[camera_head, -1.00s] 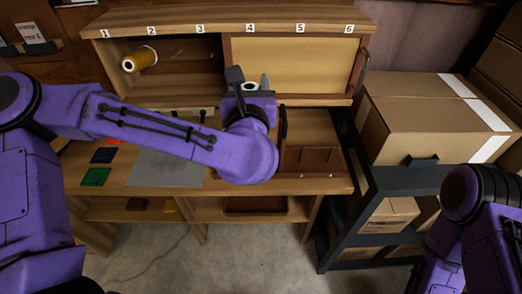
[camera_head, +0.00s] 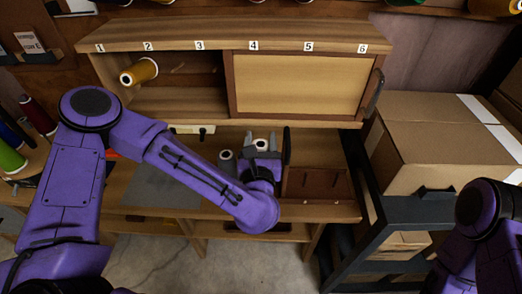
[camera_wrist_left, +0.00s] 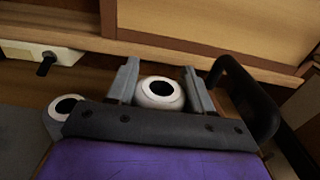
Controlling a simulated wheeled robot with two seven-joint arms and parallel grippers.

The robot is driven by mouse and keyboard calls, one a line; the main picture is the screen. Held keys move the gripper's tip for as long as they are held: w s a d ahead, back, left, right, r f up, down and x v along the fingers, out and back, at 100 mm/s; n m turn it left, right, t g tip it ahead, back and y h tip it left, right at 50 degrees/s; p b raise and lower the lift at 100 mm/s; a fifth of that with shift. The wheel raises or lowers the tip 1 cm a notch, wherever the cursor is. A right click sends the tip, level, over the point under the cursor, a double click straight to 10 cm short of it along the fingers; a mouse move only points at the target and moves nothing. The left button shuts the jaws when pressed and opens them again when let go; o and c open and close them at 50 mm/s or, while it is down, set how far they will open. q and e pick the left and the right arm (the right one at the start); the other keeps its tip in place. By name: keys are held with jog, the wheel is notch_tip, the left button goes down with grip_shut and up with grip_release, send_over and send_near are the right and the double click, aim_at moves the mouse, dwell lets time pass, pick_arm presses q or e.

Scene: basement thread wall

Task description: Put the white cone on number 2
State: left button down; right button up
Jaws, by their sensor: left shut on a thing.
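My left gripper (camera_head: 262,143) is shut on the white cone (camera_head: 261,145), in front of the cabinet's lower edge. In the left wrist view the white cone (camera_wrist_left: 161,93) sits between the two fingers (camera_wrist_left: 160,85), its dark hole facing the camera. The number 2 label (camera_head: 148,46) is on the cabinet's top edge at the left. A golden-yellow spool (camera_head: 143,70) sits in the open compartment below it. My right gripper is out of view; only part of that arm shows at lower right.
A sliding door (camera_head: 300,83) covers the cabinet under 4 to 6; the 1 to 3 side is open. A second, greyish cone (camera_head: 226,157) stands left of my gripper. A dark handle (camera_wrist_left: 250,95) is close to its right. Cardboard boxes (camera_head: 430,145) stand at right.

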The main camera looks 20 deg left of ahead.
pick_arm(q)
notch_tip(320, 180, down, 4)
jog(key=shift+r, duration=0.2)
jog(key=shift+s+f, duration=0.1)
jog(key=shift+f, duration=0.05)
jog(key=shift+c, duration=2.3)
grip_release()
jog(key=shift+r, duration=0.25)
jog(key=b+v, duration=0.3)
jog(key=v, duration=0.9)
